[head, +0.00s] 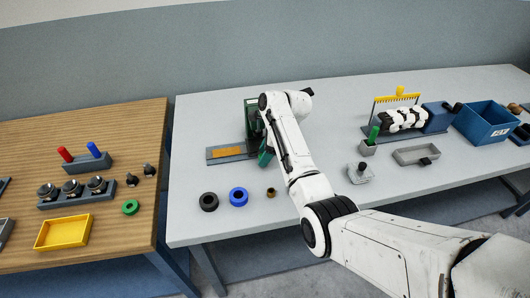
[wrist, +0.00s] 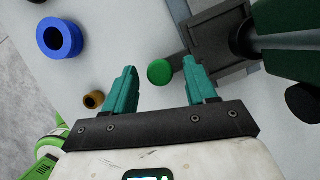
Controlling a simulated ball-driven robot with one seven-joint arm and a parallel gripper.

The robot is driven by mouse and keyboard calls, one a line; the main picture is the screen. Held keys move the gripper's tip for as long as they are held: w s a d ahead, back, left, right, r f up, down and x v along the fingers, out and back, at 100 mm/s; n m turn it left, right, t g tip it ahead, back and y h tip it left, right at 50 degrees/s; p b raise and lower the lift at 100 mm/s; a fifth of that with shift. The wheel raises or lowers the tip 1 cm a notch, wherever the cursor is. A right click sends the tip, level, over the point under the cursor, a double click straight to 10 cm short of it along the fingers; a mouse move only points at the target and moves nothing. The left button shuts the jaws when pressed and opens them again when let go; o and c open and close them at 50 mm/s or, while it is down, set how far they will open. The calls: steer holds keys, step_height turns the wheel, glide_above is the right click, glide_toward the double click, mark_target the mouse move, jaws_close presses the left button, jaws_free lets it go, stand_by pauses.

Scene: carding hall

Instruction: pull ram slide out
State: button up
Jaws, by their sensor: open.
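A dark green press-like device (head: 250,108) stands on a grey base (head: 213,161) with an orange plate, left of centre on the grey table; my arm hides part of it. In the wrist view, its dark green body (wrist: 298,67) fills the upper right, with a grey cylindrical part (wrist: 285,42) and a dark square frame (wrist: 222,47). Which part is the ram slide I cannot tell for certain. A round green knob (wrist: 160,72) shows between my fingers. My gripper (head: 265,157) is open, its teal fingers either side of the knob in that view; contact is not clear.
A black ring (head: 208,202), a blue ring (head: 238,197) and a small brass ring (head: 271,192) lie in front of the device. To the right are a small clamp-like piece (head: 359,173), a grey tray (head: 416,155) and a blue bin (head: 487,123). A wooden table (head: 110,225) stands left.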

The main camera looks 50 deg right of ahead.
jaws_close()
stand_by(0.6)
steer(key=shift+f, duration=0.1)
